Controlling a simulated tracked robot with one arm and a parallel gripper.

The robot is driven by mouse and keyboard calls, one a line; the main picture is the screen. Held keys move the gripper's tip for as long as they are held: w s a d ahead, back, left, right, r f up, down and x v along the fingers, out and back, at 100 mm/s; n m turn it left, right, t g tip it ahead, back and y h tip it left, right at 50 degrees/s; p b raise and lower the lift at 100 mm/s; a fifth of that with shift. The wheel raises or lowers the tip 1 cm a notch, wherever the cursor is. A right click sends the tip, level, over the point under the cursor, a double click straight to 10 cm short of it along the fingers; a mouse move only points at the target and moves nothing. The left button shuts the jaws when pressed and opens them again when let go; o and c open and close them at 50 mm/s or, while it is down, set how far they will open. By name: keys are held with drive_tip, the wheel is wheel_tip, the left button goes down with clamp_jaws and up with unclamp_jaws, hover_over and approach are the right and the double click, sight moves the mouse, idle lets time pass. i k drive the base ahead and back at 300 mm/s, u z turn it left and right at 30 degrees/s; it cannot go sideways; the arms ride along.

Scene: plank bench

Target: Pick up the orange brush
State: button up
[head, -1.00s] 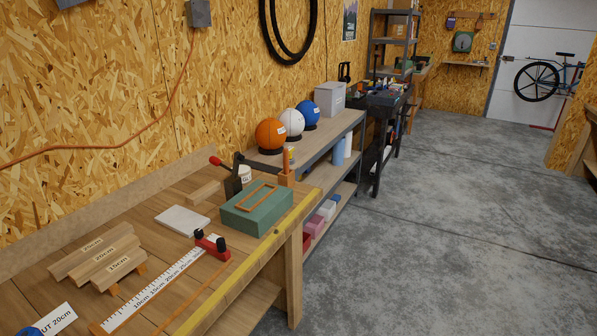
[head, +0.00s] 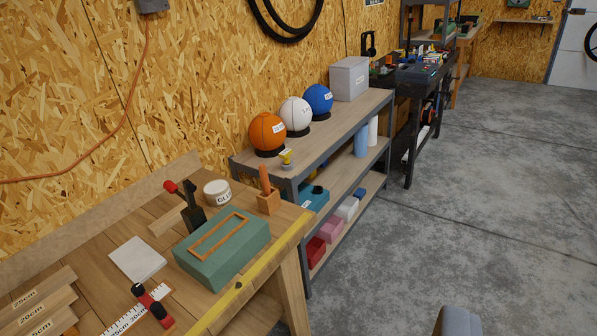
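An orange upright stick (head: 264,178), which looks like the handle of the orange brush, stands in a small wooden block (head: 269,204) at the far right corner of the plank bench (head: 95,250). Its lower end is hidden in the block, so I cannot see bristles. A white glue pot (head: 217,193) is to its left. A green box (head: 222,262) with an orange rectangular outline on top lies in front of it. My gripper's fingers do not show. A grey rounded part, probably mine, shows at the bottom right edge, well apart from the brush.
A black clamp-like tool with a red tip (head: 190,205) stands behind the green box. A white tile (head: 137,260) and a ruler (head: 125,320) lie to the left. A shelf (head: 350,125) with three balls stands beyond the bench. The concrete floor at right is clear.

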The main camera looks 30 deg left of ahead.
sight(262, 169)
drive_tip(key=u, duration=0.3)
drive_tip(key=i, duration=1.1)
drive_tip(key=u, duration=1.05)
drive_tip(key=i, duration=0.45)
drive_tip(key=u, duration=0.2)
drive_tip(key=k, duration=0.9)
drive_tip(key=u, duration=0.2)
drive_tip(key=i, duration=0.9)
drive_tip(key=z, duration=0.1)
